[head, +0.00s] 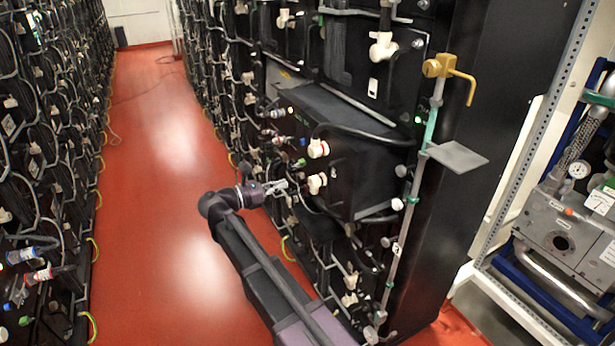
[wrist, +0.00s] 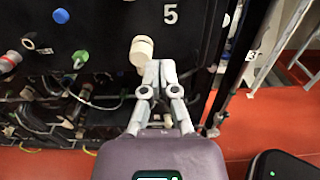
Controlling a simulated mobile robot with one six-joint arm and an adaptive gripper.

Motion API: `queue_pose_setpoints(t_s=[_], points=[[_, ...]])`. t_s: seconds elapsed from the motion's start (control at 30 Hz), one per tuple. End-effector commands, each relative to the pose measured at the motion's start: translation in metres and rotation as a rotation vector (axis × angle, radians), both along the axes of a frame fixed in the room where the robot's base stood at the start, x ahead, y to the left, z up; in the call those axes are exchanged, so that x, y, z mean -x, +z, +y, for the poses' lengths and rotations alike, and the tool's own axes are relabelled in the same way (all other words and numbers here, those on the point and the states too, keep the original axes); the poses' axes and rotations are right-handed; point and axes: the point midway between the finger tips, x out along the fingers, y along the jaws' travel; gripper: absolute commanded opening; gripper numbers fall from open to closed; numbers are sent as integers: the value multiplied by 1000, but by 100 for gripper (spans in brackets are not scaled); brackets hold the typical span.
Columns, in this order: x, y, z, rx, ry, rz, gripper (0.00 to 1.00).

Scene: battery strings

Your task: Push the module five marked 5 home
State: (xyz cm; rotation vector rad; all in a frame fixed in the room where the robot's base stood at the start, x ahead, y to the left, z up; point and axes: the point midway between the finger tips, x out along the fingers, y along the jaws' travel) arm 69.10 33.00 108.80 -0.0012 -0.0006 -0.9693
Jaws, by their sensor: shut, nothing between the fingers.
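Module five (head: 365,165) is a black box that sticks out of the battery rack on the right in the head view, past the faces around it. In the wrist view its dark face (wrist: 100,25) carries a white 5 (wrist: 170,14). A white knob (wrist: 141,50) is low on that face, beside my fingertips. My gripper (wrist: 160,65) is shut and empty, its fingertips at the lower part of the face. Whether they touch it I cannot tell. In the head view my gripper (head: 281,185) is at the module's aisle side.
A blue plug (wrist: 61,16) and a green plug (wrist: 80,56) are on the face. Cables hang below it. A pole with a yellow clamp (head: 440,68) and a grey plate (head: 457,157) stands at the rack's edge.

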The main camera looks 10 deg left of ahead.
Motion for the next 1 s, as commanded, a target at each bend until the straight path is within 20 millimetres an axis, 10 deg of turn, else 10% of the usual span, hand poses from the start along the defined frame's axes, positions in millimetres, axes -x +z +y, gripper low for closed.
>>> queue_pose_setpoints(t_s=[1.0], points=[[-71, 0, -105, -1, -6, 0, 0]])
